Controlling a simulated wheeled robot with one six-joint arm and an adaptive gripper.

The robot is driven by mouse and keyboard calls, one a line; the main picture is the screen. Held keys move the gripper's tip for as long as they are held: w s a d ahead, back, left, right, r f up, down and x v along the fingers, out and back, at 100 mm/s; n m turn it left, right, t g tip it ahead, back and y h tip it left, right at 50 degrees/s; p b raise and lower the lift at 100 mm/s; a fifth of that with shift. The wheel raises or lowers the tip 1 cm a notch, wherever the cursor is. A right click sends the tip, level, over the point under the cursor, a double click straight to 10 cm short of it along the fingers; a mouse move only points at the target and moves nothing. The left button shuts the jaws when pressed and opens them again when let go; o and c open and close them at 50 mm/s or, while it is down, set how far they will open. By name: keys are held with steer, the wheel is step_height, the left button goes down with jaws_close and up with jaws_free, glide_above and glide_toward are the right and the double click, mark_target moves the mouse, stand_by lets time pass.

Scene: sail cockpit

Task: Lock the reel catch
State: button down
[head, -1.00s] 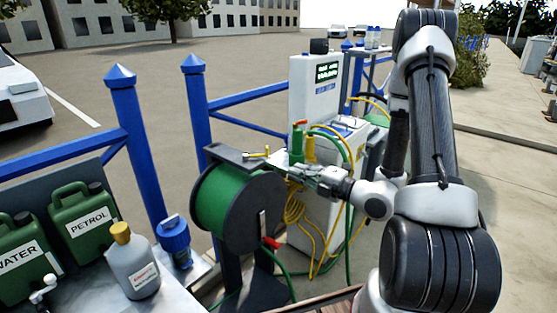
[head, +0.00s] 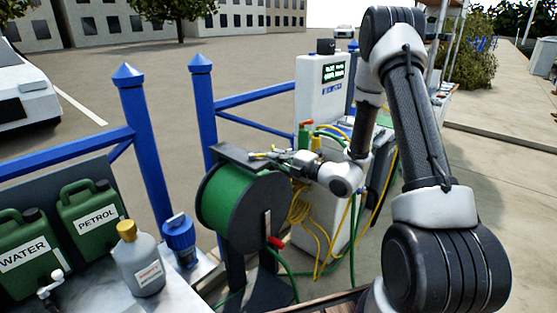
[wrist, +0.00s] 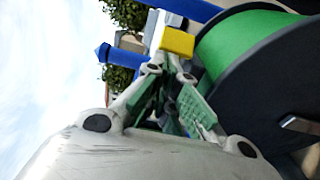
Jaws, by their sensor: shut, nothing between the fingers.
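The green hose reel (head: 228,200) stands with dark round side plates in the middle of the head view, and its green drum (wrist: 245,38) fills the upper right of the wrist view. A small yellow-tipped lever, seemingly the reel catch (wrist: 178,42), lies just beyond my fingertips in the wrist view. In the head view it is small and partly hidden at the top of the reel frame. My gripper (head: 283,157) is shut and empty, level with the reel's top and close to the lever; it also shows in the wrist view (wrist: 170,72). I cannot tell whether they touch.
A crank with a red grip (head: 276,242) sticks out from the reel's near side. A white pedestal (head: 322,85) with coiled yellow hose (head: 300,205) stands behind my gripper. Jerrycans (head: 92,215) stand at left.

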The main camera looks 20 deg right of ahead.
steer(key=shift+w+d, duration=0.1)
stand_by(0.3)
steer(key=shift+w+d+n+g+y, duration=0.1)
steer(key=shift+w+n+g+y, duration=0.05)
steer(key=shift+n+g+y, duration=0.3)
steer(key=shift+w+d+y, duration=0.15)
steer(key=shift+y, duration=0.1)
steer(key=w+d+n+g+y, duration=0.1)
steer(key=w+n+g+y, duration=0.4)
steer(key=g, duration=0.3)
steer(key=shift+w+d+n, duration=0.4)
steer(key=shift+w+n, duration=0.05)
steer(key=shift+n, duration=0.2)
